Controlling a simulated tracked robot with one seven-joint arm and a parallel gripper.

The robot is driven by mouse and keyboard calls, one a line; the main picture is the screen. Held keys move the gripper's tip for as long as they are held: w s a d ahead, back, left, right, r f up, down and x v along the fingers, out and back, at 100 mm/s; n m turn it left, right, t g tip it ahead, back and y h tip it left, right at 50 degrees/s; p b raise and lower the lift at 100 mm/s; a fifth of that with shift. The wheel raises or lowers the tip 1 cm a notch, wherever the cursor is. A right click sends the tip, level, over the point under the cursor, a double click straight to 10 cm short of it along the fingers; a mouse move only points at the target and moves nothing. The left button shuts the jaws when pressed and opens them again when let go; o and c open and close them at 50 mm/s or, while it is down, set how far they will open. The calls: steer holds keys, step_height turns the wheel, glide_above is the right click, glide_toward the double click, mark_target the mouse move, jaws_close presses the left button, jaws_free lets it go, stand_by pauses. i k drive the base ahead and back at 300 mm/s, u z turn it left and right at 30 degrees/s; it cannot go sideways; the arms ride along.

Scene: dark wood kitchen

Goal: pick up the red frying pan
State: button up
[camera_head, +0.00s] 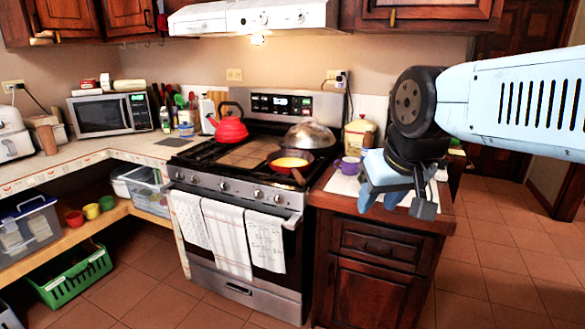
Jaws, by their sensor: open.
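The red frying pan (297,174) sits on the right front part of the stove (235,160). Something yellow shows inside it, and its short reddish handle points toward the front of the stove. My gripper (396,204) hangs from the arm at the right of the view, pointing down. It is open and empty, in front of the wooden counter at the right of the stove. It is apart from the pan and to its right.
A silver domed lid (307,137) stands just behind the pan. A red kettle (230,125) is at the stove's back left. A purple cup (350,166) and a jar (359,135) stand on the right counter (333,191). Towels (228,240) hang on the oven door.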

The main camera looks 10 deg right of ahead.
mark_target(295, 168)
steer(key=z, duration=0.05)
steer(key=i, duration=0.9)
steer(key=u, duration=0.1)
